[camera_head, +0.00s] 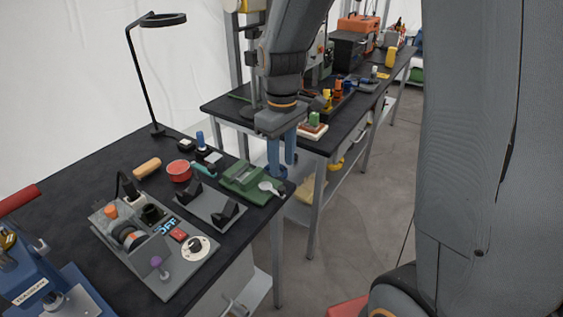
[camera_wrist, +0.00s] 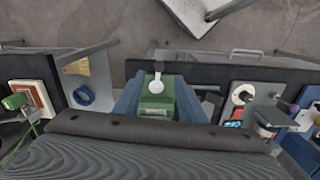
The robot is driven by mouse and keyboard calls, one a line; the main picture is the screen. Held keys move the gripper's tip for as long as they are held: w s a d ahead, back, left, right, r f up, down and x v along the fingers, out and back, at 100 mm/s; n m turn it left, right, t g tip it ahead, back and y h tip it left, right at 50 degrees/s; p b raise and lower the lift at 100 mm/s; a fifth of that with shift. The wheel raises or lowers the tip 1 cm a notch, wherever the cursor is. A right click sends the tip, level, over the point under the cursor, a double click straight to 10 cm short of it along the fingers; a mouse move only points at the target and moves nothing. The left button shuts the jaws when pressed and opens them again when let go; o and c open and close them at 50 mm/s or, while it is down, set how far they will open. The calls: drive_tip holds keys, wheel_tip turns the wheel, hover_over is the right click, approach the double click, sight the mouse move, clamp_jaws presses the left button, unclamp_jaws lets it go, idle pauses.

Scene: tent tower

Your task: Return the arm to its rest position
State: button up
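My gripper (camera_head: 282,160) hangs from my arm, pointing down near the right corner of the near black workbench (camera_head: 75,185). Its two blue fingers are apart in the camera_head view. In the camera_wrist view the fingers (camera_wrist: 160,92) stand on either side of a green device (camera_wrist: 154,105) with a white round-ended lever (camera_wrist: 157,83). This green device (camera_head: 245,180) sits on the near bench, left of the fingers in the camera_head view. I see nothing held between the fingers. Whether the fingers touch anything below is unclear.
A grey control panel (camera_head: 150,262), a dark grey cradle (camera_head: 208,207) and a red round tin (camera_head: 179,171) stand on the near bench. A black lamp (camera_head: 142,80) rises behind. A second bench (camera_head: 230,106) with tools lies beyond. Grey floor (camera_head: 385,175) is open at right.

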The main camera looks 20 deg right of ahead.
drive_tip(key=s+d+f+m+t+b, duration=0.1)
drive_tip(key=s+d+f+m+b, duration=0.1)
drive_tip(key=s+m, duration=0.5)
drive_tip(key=s+d+f, duration=0.1)
drive_tip(key=s+f, duration=0.1)
drive_tip(key=s, duration=0.1)
drive_tip(key=shift+s+b, duration=0.25)
drive_tip(key=shift+b, duration=0.1)
drive_tip(key=shift+f, duration=0.1)
